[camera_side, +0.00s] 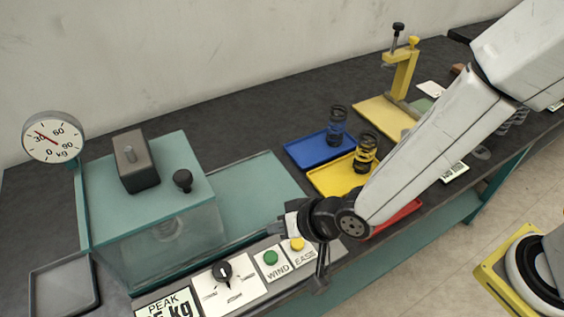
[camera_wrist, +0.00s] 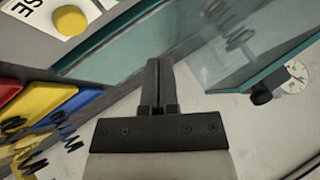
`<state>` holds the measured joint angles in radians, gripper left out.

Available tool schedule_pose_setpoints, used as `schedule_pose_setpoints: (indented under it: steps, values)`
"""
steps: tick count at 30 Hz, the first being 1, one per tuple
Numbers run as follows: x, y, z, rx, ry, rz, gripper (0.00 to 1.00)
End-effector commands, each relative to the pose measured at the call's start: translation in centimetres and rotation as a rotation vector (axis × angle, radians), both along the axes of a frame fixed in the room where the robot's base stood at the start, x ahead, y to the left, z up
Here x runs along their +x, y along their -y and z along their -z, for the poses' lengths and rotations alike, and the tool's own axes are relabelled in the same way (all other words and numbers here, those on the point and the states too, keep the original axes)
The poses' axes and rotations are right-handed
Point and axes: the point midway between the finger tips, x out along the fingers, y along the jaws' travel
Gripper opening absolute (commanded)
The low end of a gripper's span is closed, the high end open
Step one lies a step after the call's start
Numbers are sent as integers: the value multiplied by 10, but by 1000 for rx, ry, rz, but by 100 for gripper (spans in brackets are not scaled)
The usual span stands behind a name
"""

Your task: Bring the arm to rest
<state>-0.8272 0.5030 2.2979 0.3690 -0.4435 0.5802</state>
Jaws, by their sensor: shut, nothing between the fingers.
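My gripper (camera_wrist: 152,85) is shut and empty in the wrist view, its two dark fingers together. In the side view my arm reaches in from the upper right, and its wrist is low over the front edge of the bench, by the control panel (camera_side: 258,272). The gripper's fingertips are hard to make out there. The yellow button (camera_side: 297,243) is close beside my wrist; it also shows in the wrist view (camera_wrist: 69,20). I cannot tell whether anything touches it.
A glass-walled press box (camera_side: 165,240) with a dial gauge (camera_side: 53,137) stands left. A blue tray (camera_side: 305,153) and a yellow tray (camera_side: 328,178) hold dark springs; a red tray (camera_side: 402,217) is partly behind my arm. A yellow clamp stand (camera_side: 402,75) is at the back.

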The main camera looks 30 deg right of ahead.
Motion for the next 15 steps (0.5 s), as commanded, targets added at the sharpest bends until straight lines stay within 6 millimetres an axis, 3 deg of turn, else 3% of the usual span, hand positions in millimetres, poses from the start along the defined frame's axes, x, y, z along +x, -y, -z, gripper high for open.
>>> schedule_pose_setpoints:
  steps: [5, 15]
  values:
    - [16, 42, -9, -74, -29, 4, 0]
    - [24, 156, -29, -269, -137, -19, 0]
